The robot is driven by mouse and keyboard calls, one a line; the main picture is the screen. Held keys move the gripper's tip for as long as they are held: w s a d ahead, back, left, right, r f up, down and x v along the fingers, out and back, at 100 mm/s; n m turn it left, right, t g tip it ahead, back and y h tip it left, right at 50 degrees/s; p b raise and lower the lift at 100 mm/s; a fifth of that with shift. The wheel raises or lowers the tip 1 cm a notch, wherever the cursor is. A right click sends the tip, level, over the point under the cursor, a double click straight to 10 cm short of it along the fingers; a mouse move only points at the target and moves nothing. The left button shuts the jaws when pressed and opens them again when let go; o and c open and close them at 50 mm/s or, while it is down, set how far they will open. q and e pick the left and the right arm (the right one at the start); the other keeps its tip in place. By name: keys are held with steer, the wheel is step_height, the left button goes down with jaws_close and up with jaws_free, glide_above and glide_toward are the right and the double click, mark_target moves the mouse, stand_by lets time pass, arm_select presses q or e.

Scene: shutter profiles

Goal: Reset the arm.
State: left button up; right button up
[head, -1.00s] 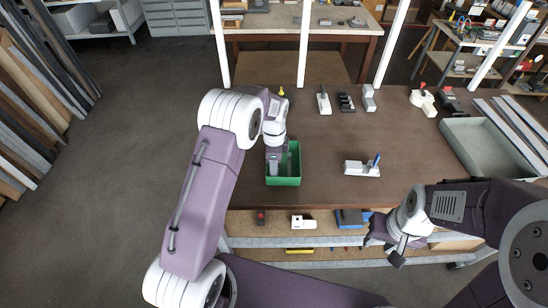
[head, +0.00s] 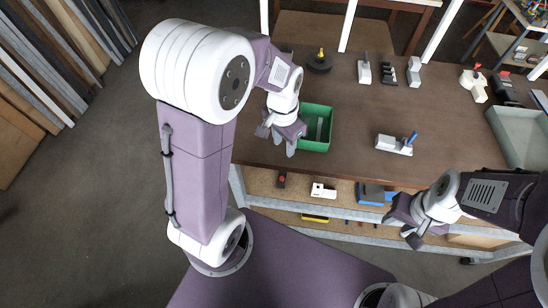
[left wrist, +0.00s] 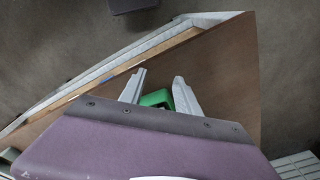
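My left gripper (head: 284,145) is beside the green bin (head: 325,143), at the bin's left and near the table's front edge. Its two grey fingers are apart with nothing between them. In the left wrist view the left gripper (left wrist: 158,88) also shows spread fingers, with part of the green bin (left wrist: 155,98) behind the gap. A small grey piece (head: 319,128) shows inside the bin. My right gripper (head: 405,222) hangs in front of the table at the right, and I cannot make out its finger gap. No held object shows there.
The brown table (head: 350,110) bears a white block with a blue part (head: 395,144), a dark round item with a yellow top (head: 319,61) and a grey tray (head: 520,135). The lower shelf (head: 345,200) holds small items. Open floor (head: 120,190) lies at the left.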

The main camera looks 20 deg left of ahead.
arm_select(q)
steer(key=s+f+n, duration=0.2)
steer(key=s+n, duration=0.3)
steer(key=s, duration=0.4)
step_height(320, 180, down, 11)
steer(key=b, duration=1)
steer(key=shift+w+a+b, duration=0.25)
steer(key=shift+a+b, duration=0.05)
steer(key=shift+b, duration=0.1)
